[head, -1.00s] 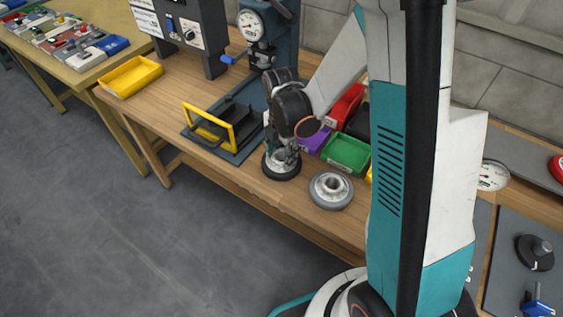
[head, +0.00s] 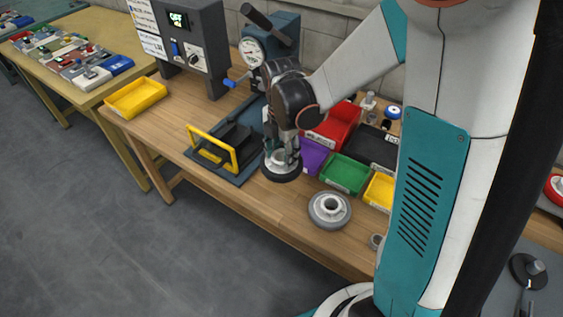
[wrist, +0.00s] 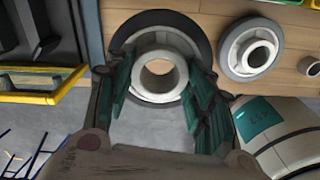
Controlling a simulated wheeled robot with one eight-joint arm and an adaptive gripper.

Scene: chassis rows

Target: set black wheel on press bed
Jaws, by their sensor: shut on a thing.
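The black wheel (head: 281,174) has a black tyre and a pale hub. My gripper (head: 282,158) points down over it and is shut on its hub. In the wrist view the wheel (wrist: 131,28) shows with the teal fingers of my gripper (wrist: 160,78) on both sides of the hub. In the head view the wheel is at the bench's front part, right of the press base; whether it touches the bench is hard to tell. The press (head: 268,52) with a round gauge stands at the back, and its bed is the dark blue plate (head: 229,172) bearing a black block and a yellow guard frame (head: 212,152).
A grey wheel (head: 329,222) lies right of the black wheel; it also shows in the wrist view (wrist: 236,48). Purple, red, green (head: 344,174) and yellow bins stand behind. A yellow tray (head: 136,97) is at the left, with bare bench between it and the press.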

